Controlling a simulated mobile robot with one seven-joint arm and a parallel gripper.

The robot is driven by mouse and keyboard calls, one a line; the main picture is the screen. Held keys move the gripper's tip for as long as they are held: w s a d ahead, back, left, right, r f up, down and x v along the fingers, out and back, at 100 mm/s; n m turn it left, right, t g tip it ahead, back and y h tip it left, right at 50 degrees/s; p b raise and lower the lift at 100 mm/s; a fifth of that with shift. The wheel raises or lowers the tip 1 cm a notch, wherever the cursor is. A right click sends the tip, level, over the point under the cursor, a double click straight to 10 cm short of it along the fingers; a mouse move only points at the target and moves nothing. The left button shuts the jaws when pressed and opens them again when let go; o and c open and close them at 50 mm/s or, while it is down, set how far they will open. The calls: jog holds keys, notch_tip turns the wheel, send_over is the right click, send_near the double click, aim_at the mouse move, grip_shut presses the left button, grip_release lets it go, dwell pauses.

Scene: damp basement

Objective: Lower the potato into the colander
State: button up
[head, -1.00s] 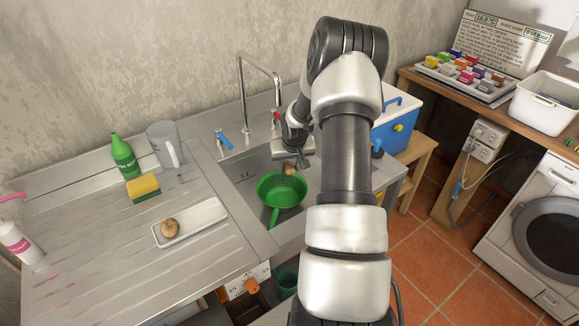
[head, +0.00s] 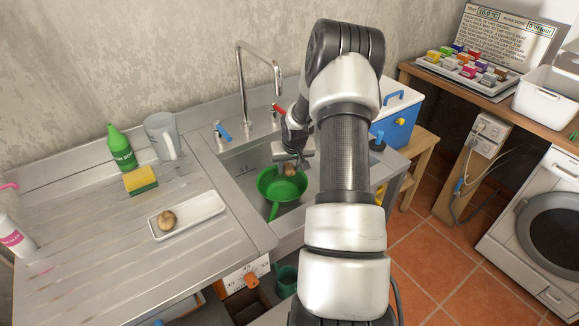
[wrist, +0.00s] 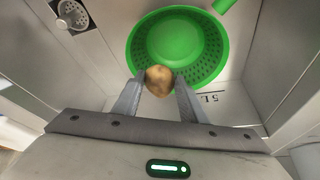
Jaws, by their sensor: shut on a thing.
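My gripper (wrist: 159,90) is shut on a brown potato (wrist: 159,80), gripped between the two fingertips. In the wrist view the potato overlaps the near part of the green colander (wrist: 178,42), which lies beyond it. In the head view the colander (head: 279,197) sits in the sink, and the held potato (head: 290,169) shows at its far right rim. I cannot tell exactly how high the potato is above the colander. A second potato (head: 167,220) lies on a white tray (head: 203,208) on the drainboard.
The steel sink (head: 236,168) surrounds the colander, with a tall tap (head: 240,85) behind it. A drain (wrist: 75,14) shows in the wrist view. A sponge (head: 141,181), a green bottle (head: 120,150) and a grey jug (head: 161,136) stand on the drainboard. A blue box (head: 397,115) stands right of the sink.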

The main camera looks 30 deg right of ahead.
jog(key=b, duration=0.4)
send_over(290, 195)
jog(key=shift+w+f, duration=0.2)
jog(key=shift+f, duration=2.3)
jog(key=shift+f+b, duration=1.2)
jog(key=shift+f, duration=0.5)
jog(key=o, duration=1.2)
jog(key=shift+c, duration=0.2)
jog(key=shift+r, duration=0.15)
